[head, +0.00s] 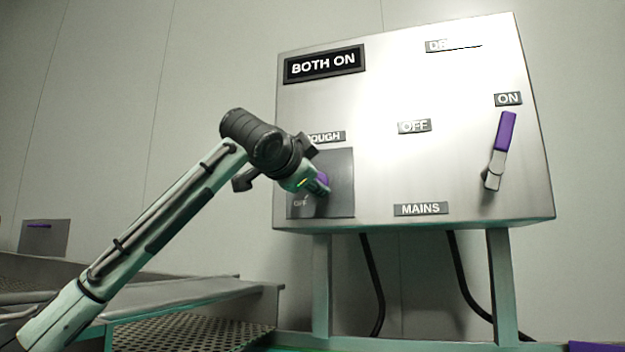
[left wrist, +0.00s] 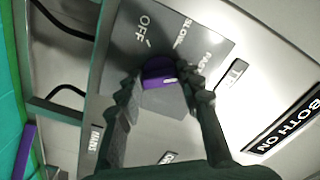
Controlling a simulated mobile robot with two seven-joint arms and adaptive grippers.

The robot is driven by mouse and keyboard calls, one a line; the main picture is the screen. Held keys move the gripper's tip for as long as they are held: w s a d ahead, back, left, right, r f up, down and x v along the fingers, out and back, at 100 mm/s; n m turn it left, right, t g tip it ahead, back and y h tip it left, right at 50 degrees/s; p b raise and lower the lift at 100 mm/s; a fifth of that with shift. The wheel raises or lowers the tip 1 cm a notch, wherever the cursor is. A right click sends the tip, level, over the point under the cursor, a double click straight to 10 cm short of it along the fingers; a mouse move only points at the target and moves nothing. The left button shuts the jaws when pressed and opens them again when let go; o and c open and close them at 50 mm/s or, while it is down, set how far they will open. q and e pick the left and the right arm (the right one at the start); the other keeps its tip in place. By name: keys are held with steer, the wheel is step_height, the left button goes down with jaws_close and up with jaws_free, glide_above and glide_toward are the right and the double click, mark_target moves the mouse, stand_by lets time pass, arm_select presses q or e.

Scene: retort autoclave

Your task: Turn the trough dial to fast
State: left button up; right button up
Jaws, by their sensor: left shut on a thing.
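The trough dial is a purple knob (left wrist: 157,74) on a grey plate (left wrist: 135,45) marked OFF, SLOW and FAST in the left wrist view. A small white mark shows on the knob's right side; I cannot tell surely which label it points to. My left gripper (left wrist: 160,82) has its two dark fingers on either side of the knob and is shut on it. My right gripper is in neither view.
The dial plate is at the lower left of a steel control box (head: 380,165) on legs. A purple-handled mains lever (head: 504,132) is at its right, up by the ON label. A BOTH ON sign (head: 325,64) is at the upper left. A metal trough (head: 190,290) lies below.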

arm_select(q)
steer(key=shift+r, duration=0.15)
stand_by(0.3)
steer(key=o, duration=1.2)
steer(key=shift+c, duration=0.2)
step_height(320, 180, up, 9)
steer(key=shift+a+f, duration=0.15)
steer(key=shift+r, duration=0.6)
